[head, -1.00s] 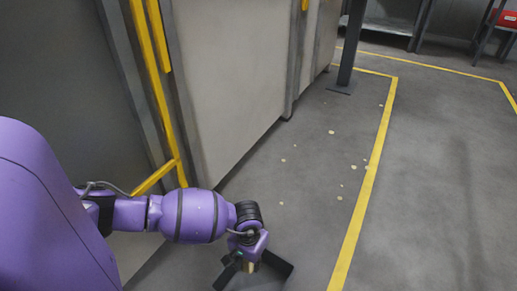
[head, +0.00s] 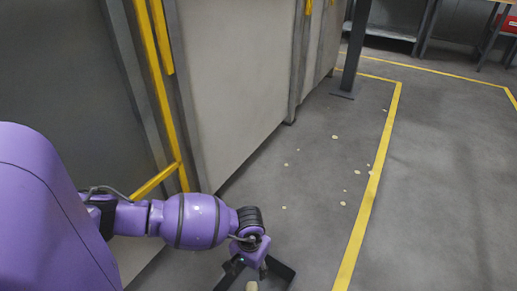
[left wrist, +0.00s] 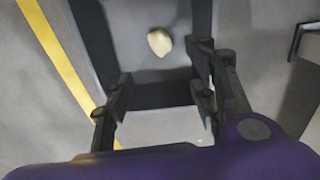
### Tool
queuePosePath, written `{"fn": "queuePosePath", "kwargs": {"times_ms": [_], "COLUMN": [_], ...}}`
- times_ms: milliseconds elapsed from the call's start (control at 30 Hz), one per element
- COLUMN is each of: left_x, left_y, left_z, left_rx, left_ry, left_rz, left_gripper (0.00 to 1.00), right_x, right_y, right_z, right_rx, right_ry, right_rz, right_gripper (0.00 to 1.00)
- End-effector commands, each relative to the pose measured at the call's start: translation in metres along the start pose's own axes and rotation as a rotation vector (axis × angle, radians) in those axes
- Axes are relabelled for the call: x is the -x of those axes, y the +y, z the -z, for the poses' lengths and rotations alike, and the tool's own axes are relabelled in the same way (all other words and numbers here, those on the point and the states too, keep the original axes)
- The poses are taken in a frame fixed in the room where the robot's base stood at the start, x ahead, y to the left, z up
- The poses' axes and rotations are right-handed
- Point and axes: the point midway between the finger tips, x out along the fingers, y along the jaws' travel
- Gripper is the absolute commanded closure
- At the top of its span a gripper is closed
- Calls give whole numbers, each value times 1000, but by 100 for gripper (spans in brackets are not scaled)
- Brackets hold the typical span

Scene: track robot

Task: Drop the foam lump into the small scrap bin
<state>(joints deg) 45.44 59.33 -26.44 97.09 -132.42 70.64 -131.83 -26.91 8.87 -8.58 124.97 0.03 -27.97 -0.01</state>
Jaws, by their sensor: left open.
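The foam lump (head: 251,286) is a pale cream piece at the bottom edge of the head view, just below my left gripper (head: 252,264). In the left wrist view the lump (left wrist: 159,42) lies clear of the fingers, within a dark square frame around a grey surface. This frame looks like the small scrap bin (left wrist: 160,95); its dark edges (head: 279,269) also show under the gripper in the head view. I cannot tell if the lump rests on the bottom or is still falling. My left gripper is open and empty above the bin. My right gripper is not in view.
Grey cabinet panels (head: 235,80) with yellow bars (head: 160,75) stand along the left. A dark post (head: 354,50) stands further back. Pale crumbs (head: 335,137) dot the floor beside a yellow line (head: 365,215). Floor right of the line is clear.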

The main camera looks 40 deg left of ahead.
Motion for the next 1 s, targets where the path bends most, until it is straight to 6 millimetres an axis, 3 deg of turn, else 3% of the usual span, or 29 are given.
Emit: {"fn": "queuePosePath", "kwargs": {"times_ms": [400, 1000], "left_x": [63, 69], "left_y": [-1, 0], "left_z": [1, 0], "left_rx": [-1, 1], "left_ry": [2, 1], "left_rz": [1, 1], "left_gripper": [47, 47], "right_x": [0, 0], "right_y": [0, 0], "right_z": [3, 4], "right_rx": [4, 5], "right_ry": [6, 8], "right_rz": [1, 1], "right_gripper": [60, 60]}}
